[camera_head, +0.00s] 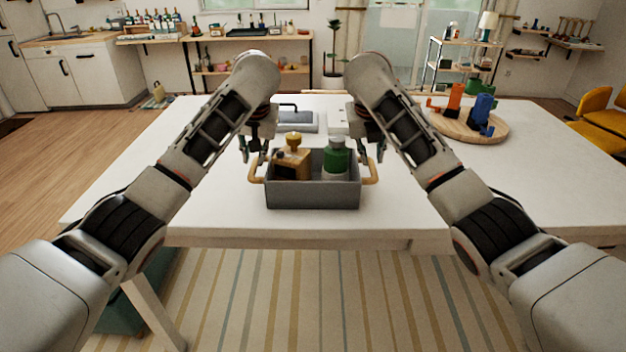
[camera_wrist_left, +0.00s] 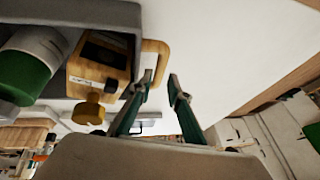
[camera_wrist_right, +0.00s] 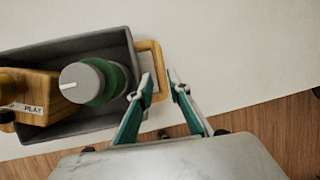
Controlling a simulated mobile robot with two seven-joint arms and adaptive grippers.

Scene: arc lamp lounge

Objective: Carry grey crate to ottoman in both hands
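The grey crate (camera_head: 312,195) stands level on the white table near its front edge. It holds a wooden block-like item with a knob (camera_head: 292,160) and a green bottle with a pale cap (camera_head: 336,160). Its left wooden handle (camera_head: 256,170) is just below my left gripper (camera_head: 252,152); its right handle (camera_head: 372,172) is just below my right gripper (camera_head: 371,152). In the left wrist view my left gripper (camera_wrist_left: 161,82) is open at the handle (camera_wrist_left: 158,48). In the right wrist view my open right gripper (camera_wrist_right: 160,80) has its fingertips either side of the handle (camera_wrist_right: 157,62). No ottoman is clearly identifiable.
The white table (camera_head: 215,215) is bare around the crate. A grey tray-like object (camera_head: 298,122) lies behind it. A round wooden board (camera_head: 465,130) with orange and blue items is at right. A dark green boxy thing (camera_head: 130,305) is partly hidden below the table at left.

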